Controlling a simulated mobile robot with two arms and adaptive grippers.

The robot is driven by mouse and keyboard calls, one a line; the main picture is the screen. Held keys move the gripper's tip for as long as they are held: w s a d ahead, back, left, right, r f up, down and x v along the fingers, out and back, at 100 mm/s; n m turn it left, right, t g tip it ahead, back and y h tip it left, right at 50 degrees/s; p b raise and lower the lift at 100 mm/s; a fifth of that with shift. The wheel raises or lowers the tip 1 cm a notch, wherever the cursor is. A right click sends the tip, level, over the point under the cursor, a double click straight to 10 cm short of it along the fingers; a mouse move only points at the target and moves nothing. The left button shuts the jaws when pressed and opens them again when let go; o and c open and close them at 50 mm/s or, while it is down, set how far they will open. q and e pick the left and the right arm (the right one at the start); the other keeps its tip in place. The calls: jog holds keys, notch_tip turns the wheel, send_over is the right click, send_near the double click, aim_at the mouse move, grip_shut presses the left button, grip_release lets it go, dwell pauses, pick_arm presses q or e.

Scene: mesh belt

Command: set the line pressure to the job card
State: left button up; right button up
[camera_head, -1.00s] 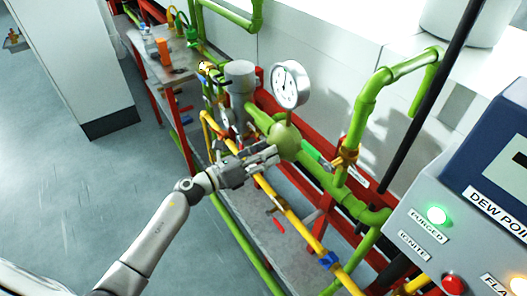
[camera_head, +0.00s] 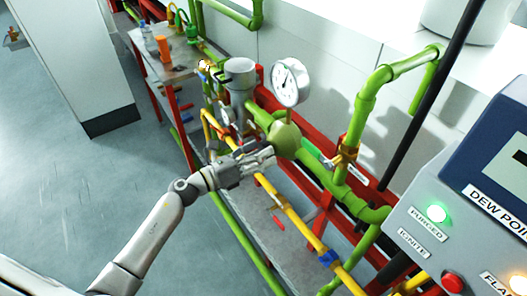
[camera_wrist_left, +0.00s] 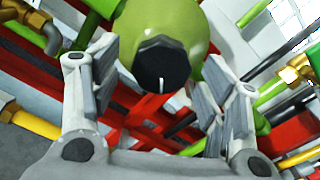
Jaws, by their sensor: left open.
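The round green regulator body (camera_head: 285,138) sits on the green pipe below a white dial gauge (camera_head: 290,82). The gauge has a dark needle; its numbers are too small to read. In the left wrist view the regulator's black knob (camera_wrist_left: 162,65) faces me, with a white mark pointing down toward the gripper. My left gripper (camera_head: 272,155) is at the knob; in the left wrist view its two fingers (camera_wrist_left: 165,85) stand apart on either side of the knob, with gaps visible. In the head view the gripper hides the knob. The job card cannot be made out. My right gripper is not in view.
A yellow pipe (camera_head: 285,208) with a blue valve handle (camera_head: 328,258) runs below the gripper. A control panel (camera_head: 455,225) with a lit green lamp stands at the right. A bench (camera_head: 180,72) with a bottle and an orange object is at the back left. Floor at left is clear.

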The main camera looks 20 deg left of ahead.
pick_arm(q)
jog(key=v, duration=1)
jog(key=shift+s+a, duration=0.2)
jog(key=shift+s, duration=0.05)
jog(key=s+a+f+n+y, duration=0.1)
jog(key=a+f+n+y, duration=0.25)
jog(key=f+n, duration=0.7)
jog(key=s+a+f+n+y, duration=0.2)
jog(key=f+n+y, duration=0.4)
jog(key=f, duration=0.7)
jog(key=s+f+n+g, duration=0.3)
jog(key=s+f+n, duration=0.35)
jog(key=f, duration=0.55)
jog(key=s+d+f+n+g, duration=0.2)
jog(key=s+f, duration=0.4)
jog(key=s, duration=0.4)
jog(key=s+d+f+n+g+y, duration=0.1)
jog(key=s+f+n+g, duration=0.3)
jog(key=s, duration=0.7)
jog(key=s+d+f+n+g, duration=0.3)
jog(key=s+f+n, duration=0.3)
jog(key=s+f, duration=0.2)
jog(key=s+g+b, duration=0.1)
jog(key=s, duration=0.1)
jog(key=shift+s+d+f+n, duration=0.25)
jog(key=shift+s+d+n, duration=0.05)
jog(key=shift+d, duration=0.05)
jog(key=shift+y, duration=0.25)
